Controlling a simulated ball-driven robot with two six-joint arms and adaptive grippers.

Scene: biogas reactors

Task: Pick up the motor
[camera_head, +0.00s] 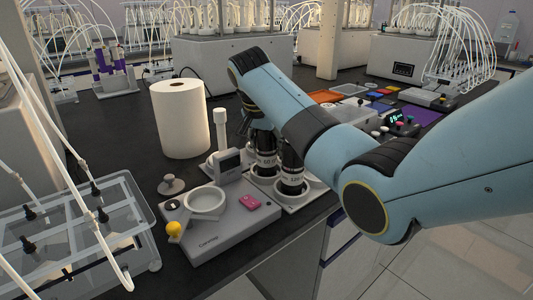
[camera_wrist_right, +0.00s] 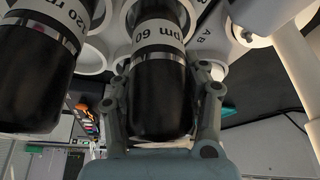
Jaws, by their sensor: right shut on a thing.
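Two black cylindrical motors with white labels stand close together at a white holder (camera_head: 312,193) in the middle of the head view. My right gripper (camera_head: 252,128) reaches down from above at the rear motor (camera_head: 266,160); my arm partly covers it. In the wrist view my right gripper (camera_wrist_right: 163,100) has its fingers on both sides of the motor marked "60" (camera_wrist_right: 160,85) and is shut on it. The other motor, marked "120" (camera_wrist_right: 38,75), is just to its left, and in the head view it is the front one (camera_head: 291,172). Whether the held motor is lifted cannot be told.
A grey device with a dish (camera_head: 225,225) stands in front of the holder. A paper roll (camera_head: 181,120) stands to the left, and a clear rack with tubes (camera_head: 75,235) at the far left. Trays and a controller (camera_head: 400,120) lie behind my arm.

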